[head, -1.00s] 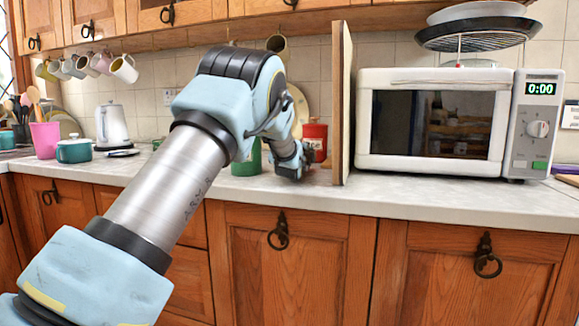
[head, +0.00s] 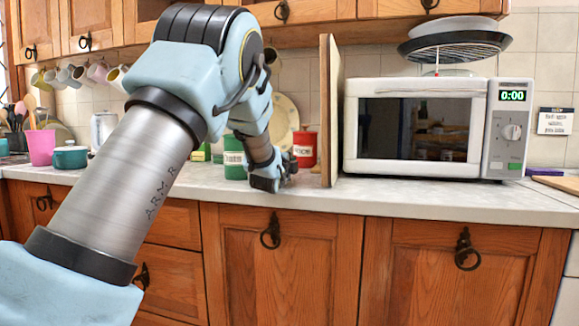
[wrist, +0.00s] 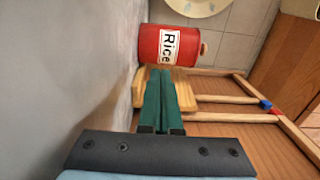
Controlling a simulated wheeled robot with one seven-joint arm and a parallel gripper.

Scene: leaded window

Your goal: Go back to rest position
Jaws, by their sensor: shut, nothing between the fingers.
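My gripper (head: 288,172) is low over the worktop, left of an upright wooden board. In the wrist view its green fingers (wrist: 160,98) are together, with no gap showing and nothing held. Their tips are close to a small wooden piece (wrist: 180,92) of a wooden frame; I cannot tell whether they touch. My arm reaches across the head view from the lower left and hides part of the worktop.
The upright wooden board (head: 329,110) stands between my gripper and the white microwave (head: 415,125). A green canister (head: 234,160) is just left of my wrist. Several mugs hang under the wall cupboards. The worktop (head: 400,195) is clear before the microwave.

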